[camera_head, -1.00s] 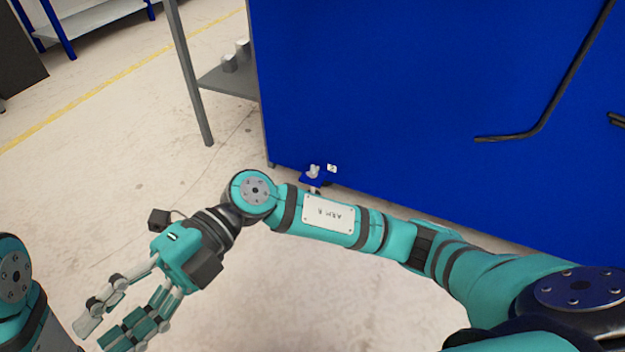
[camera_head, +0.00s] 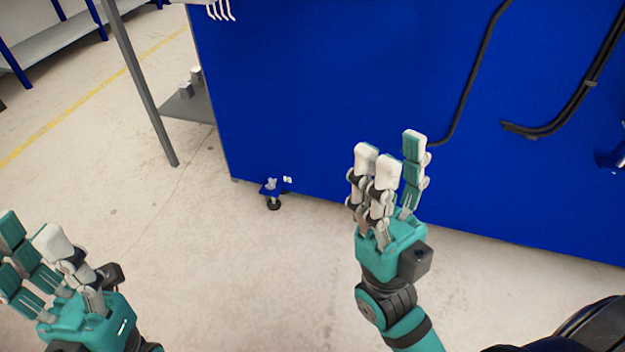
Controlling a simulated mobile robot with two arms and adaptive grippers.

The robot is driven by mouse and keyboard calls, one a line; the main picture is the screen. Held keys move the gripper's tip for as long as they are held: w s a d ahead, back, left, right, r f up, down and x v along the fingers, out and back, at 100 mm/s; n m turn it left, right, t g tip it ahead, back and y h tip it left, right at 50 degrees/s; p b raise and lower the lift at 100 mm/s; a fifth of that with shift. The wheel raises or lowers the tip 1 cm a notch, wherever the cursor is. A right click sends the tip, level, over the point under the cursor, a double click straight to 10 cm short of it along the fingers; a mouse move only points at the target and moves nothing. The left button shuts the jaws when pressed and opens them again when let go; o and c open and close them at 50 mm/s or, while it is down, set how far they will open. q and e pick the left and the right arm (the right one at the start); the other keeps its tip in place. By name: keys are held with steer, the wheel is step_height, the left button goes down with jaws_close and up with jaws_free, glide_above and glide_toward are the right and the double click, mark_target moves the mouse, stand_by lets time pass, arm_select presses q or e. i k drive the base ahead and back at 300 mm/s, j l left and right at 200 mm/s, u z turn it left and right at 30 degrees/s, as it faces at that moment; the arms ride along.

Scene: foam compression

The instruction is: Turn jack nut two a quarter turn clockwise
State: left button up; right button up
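A jack foot (camera_head: 272,190) with a small blue bracket and a metal nut on top sits at the lower left corner of the big blue machine (camera_head: 330,100). A small white tag (camera_head: 287,180) is beside it. I cannot tell which number this jack nut bears. My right gripper (camera_head: 389,160) is open and empty, fingers pointing up, in front of the blue panel and right of the jack foot. My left gripper (camera_head: 35,240) is open and empty at the lower left, well away from the jack foot.
Black cables (camera_head: 560,115) run down the blue panel at the right. A grey table leg (camera_head: 140,85) and a low shelf (camera_head: 188,108) with small cylinders stand left of the machine. Pale floor (camera_head: 210,270) is clear in front of the jack foot.

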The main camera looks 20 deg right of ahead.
mark_target(268, 186)
steer(key=i+j+z, duration=0.15)
steer(key=z, duration=0.3)
steer(key=i+j+z, duration=0.15)
steer(key=j+z, duration=0.55)
steer(key=z, duration=0.15)
steer(key=i+j+z, duration=0.1)
steer(key=j+z, duration=0.45)
steer(key=j, duration=0.4)
steer(key=j+z, duration=0.1)
steer(key=j, duration=0.4)
steer(key=k+j+z, duration=0.1)
steer(key=j, duration=0.35)
steer(key=k+j+z, duration=0.1)
steer(key=j, duration=0.4)
steer(key=k+j, duration=0.1)
steer(key=j, duration=0.4)
steer(key=k+j+z, duration=0.15)
steer(key=j, duration=0.3)
steer(key=j+z, duration=0.1)
steer(key=j, duration=0.4)
steer(key=k+j, duration=0.1)
steer(key=j, duration=0.25)
steer(key=k+j, duration=0.15)
steer(key=j, duration=0.15)
